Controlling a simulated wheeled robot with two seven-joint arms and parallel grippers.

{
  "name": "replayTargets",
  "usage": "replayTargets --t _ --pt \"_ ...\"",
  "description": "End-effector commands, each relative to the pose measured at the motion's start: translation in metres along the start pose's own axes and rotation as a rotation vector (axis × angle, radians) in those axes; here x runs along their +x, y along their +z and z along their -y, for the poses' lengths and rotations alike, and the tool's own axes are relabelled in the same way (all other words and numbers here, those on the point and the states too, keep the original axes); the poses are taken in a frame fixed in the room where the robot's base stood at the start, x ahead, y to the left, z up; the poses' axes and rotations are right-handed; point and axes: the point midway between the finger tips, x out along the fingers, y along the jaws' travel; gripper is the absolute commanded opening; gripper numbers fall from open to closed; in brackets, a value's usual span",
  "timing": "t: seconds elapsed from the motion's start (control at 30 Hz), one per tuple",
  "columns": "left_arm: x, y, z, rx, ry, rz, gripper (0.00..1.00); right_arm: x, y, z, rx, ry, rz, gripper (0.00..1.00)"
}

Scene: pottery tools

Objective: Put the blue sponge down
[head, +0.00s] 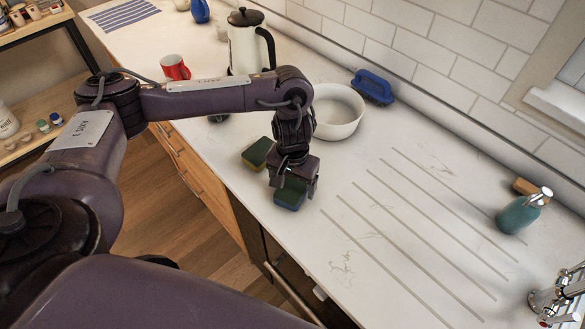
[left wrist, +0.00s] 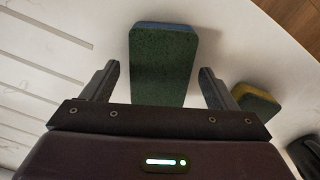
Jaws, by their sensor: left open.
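The blue sponge (head: 290,193), with a dark green scouring face and a blue side, is on the white counter near its front edge. My left gripper (head: 293,188) points down over it, one finger on each side. In the left wrist view the sponge (left wrist: 163,65) shows its green face between the two open fingers (left wrist: 159,72), with a gap on both sides. The gripper partly hides the sponge in the head view. My right gripper is not in view.
A green and yellow sponge (head: 257,153) lies close by to the left. A white bowl (head: 338,112), blue brush (head: 373,86), red mug (head: 175,67) and coffee press (head: 245,45) stand behind. A teal soap bottle (head: 520,212) and faucet are right. The grooved counter between is clear.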

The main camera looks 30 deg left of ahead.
Motion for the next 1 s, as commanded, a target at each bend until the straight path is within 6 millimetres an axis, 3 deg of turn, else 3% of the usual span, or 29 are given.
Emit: replayTargets --t 0.3,0.5,0.7,1.0 --pt "-0.066 -0.002 0.0 0.001 -0.001 -0.008 0.8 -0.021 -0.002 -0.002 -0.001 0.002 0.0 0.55" --pt "-0.097 -0.001 0.001 0.0 -0.002 -0.006 0.8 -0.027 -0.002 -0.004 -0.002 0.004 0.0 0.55" --pt "-0.113 -0.001 0.0 -0.001 -0.001 -0.003 0.8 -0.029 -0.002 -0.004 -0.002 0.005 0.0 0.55" --pt "-0.115 0.0 0.0 -0.001 -0.001 -0.001 0.8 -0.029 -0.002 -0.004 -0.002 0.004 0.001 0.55"
